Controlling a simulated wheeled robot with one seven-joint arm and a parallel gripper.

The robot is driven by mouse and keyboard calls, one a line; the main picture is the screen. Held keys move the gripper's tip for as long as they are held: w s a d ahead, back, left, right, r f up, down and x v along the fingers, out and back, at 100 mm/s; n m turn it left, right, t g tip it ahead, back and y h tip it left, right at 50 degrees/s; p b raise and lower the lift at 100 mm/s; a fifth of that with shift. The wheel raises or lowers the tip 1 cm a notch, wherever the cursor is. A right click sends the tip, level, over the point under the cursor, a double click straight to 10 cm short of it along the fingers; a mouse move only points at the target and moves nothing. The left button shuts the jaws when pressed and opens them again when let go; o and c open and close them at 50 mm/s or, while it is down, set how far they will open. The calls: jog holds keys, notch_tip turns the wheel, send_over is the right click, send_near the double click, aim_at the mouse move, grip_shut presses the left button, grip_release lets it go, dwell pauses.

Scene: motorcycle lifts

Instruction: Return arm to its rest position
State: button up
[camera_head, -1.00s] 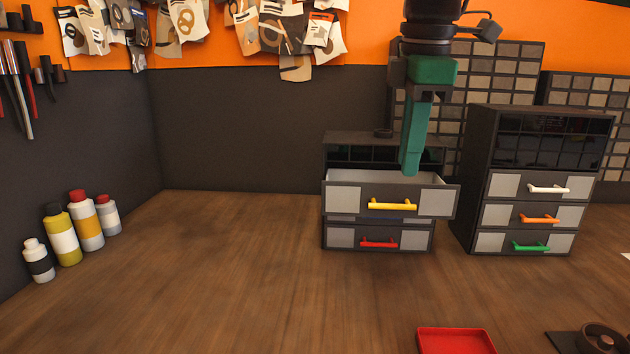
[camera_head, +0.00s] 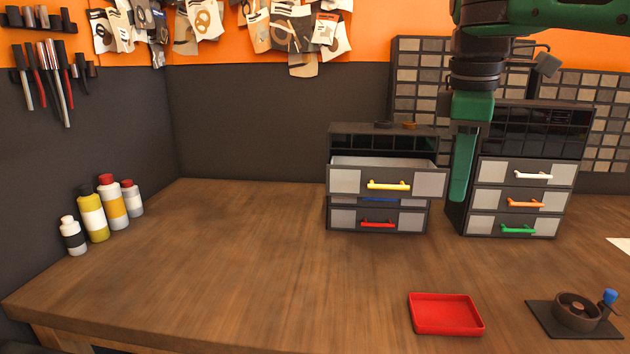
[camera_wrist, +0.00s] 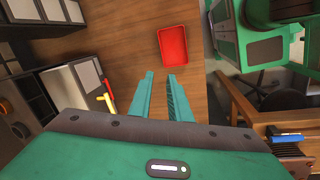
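My gripper (camera_head: 462,195) hangs downward in the head view, in front of the gap between the two drawer cabinets. Its green fingers line up as one there. In the wrist view my gripper (camera_wrist: 160,75) has its fingers apart with nothing between them. Below them are bare wood and a red tray (camera_wrist: 173,46). My green and black arm (camera_head: 475,70) reaches in from the top right. The left cabinet's top drawer, with a yellow handle (camera_head: 388,185), is pulled out. The gripper is right of that drawer and outside it.
The red tray (camera_head: 446,314) and a dark round fixture with a blue knob (camera_head: 577,312) sit near the front right. The right cabinet (camera_head: 528,130) has its drawers shut. Several bottles (camera_head: 93,215) stand at left. The left-middle bench (camera_head: 230,260) is clear.

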jog(key=s+d+f+m+g, duration=0.1)
jog(key=s+d+f+m, duration=0.6)
jog(key=d+f, duration=0.2)
jog(key=s+d+f+m+g, duration=0.1)
jog(key=s+d+f+m, duration=0.55)
jog(key=d+f, duration=0.3)
jog(key=s+f+m+y, duration=0.1)
jog(key=s+f+m, duration=0.4)
jog(key=s+f, duration=0.1)
jog(key=shift+a+f, duration=0.35)
jog(key=shift+f, duration=0.4)
jog(key=shift+m, duration=0.25)
jog(key=shift+w+f, duration=0.2)
jog(key=shift+w, duration=0.4)
